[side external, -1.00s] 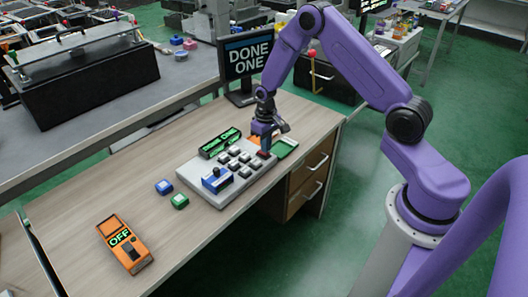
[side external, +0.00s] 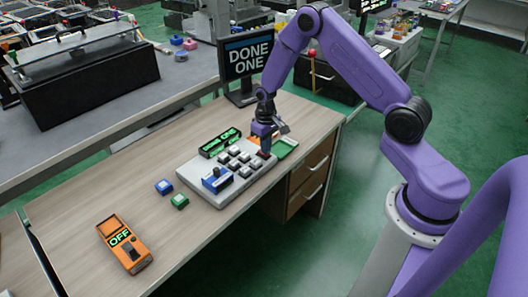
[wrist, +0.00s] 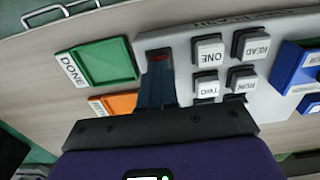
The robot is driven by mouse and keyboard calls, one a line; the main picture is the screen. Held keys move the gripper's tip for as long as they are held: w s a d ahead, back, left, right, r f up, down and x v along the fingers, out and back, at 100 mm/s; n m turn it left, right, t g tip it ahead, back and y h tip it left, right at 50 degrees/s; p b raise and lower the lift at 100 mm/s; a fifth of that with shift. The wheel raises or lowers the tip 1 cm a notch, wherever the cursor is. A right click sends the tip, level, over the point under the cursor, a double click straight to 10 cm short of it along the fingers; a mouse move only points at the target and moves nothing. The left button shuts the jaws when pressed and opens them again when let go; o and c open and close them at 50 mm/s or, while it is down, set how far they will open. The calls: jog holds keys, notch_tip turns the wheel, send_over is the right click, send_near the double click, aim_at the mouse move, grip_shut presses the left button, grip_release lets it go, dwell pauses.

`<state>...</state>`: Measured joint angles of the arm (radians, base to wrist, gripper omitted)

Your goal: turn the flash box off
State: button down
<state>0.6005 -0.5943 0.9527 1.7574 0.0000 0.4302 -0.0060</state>
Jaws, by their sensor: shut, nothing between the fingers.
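A grey control panel (side external: 205,190) lies on the wooden bench. It has several white keys; ONE (wrist: 208,54), TWO (wrist: 205,86), READ (wrist: 254,46) and RUN (wrist: 240,80) are legible in the wrist view. A blue lever unit (side external: 216,180) is at its near end, and a dark strip display (side external: 220,143) with green text stands behind the keys. My gripper (side external: 263,154) is shut and empty, pointing down at the panel's far end. In the wrist view its fingertips (wrist: 160,60) are over a small red part, contact unclear. No flash box name is legible; an orange handheld device (side external: 124,244) shows OFF.
A monitor (side external: 247,60) reading DONE ONE stands behind the panel. A green DONE tray (wrist: 108,62) and an orange tray (wrist: 118,104) lie beside the panel's end. The bench between is clear.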

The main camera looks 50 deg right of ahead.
jog(key=shift+r, duration=3.3)
jog(key=shift+a, duration=0.1)
jog(key=s+a+r+n, duration=0.5)
jog(key=s+a+r, duration=0.6)
jog(key=s+a, duration=0.15)
jog(key=s+r+n, duration=0.3)
jog(key=s, duration=0.7)
jog(key=s+r+n, duration=0.3)
jog(key=s+n, duration=0.1)
jog(key=s, duration=0.7)
jog(key=shift+a+n, duration=0.2)
jog(key=shift+n, duration=0.1)
